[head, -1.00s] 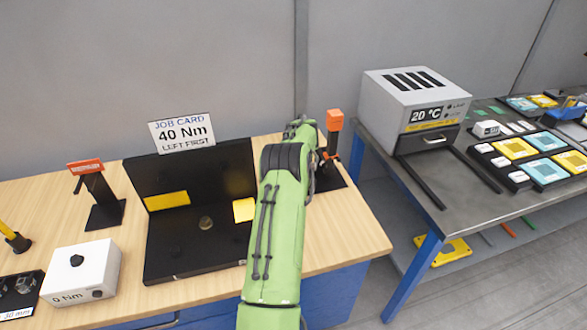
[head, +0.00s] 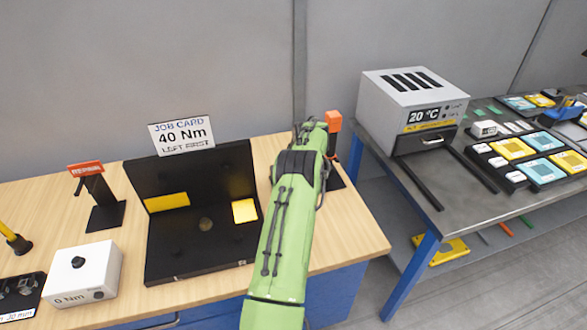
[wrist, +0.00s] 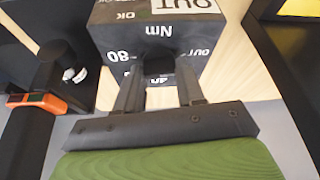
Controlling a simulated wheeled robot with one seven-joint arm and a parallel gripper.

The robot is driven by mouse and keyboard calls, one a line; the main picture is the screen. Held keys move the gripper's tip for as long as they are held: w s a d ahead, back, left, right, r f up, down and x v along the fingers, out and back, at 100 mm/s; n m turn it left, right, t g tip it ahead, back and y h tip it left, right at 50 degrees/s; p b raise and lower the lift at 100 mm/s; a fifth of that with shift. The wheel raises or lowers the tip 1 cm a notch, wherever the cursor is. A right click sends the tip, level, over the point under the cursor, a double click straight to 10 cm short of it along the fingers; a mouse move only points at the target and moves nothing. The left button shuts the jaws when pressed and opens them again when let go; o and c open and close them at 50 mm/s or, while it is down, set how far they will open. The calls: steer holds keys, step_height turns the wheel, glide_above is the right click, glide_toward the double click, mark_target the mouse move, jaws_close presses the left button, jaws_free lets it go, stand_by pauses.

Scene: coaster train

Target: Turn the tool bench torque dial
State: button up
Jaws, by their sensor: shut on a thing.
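In the wrist view my gripper (wrist: 159,76) is shut on a small dark knob, the torque dial (wrist: 158,63). The dial sits on a dark box (wrist: 125,38) printed with white marks, among them "Nm", "80", "40", "OK" and "OUT". The fingers stand on either side of the knob and hide part of it and of the marks. In the head view my green arm hides the gripper, the dial and this box. The job card (head: 181,134) reads "40 Nm, left first".
On the wooden bench (head: 350,235) stand a black hinged case (head: 165,250) with yellow patches, a white box (head: 85,275) reading "0 Nm", and a black stand with a red top (head: 86,168). An orange-topped post (head: 334,121) is right beside my arm. A grey oven (head: 405,95) stands on the right table.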

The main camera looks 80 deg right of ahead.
steer(key=o, duration=1)
steer(key=shift+o, duration=0.2)
steer(key=shift+r, duration=0.1)
steer(key=v, duration=1.5)
steer(key=shift+s+a+r, duration=0.2)
steer(key=shift+r, duration=0.05)
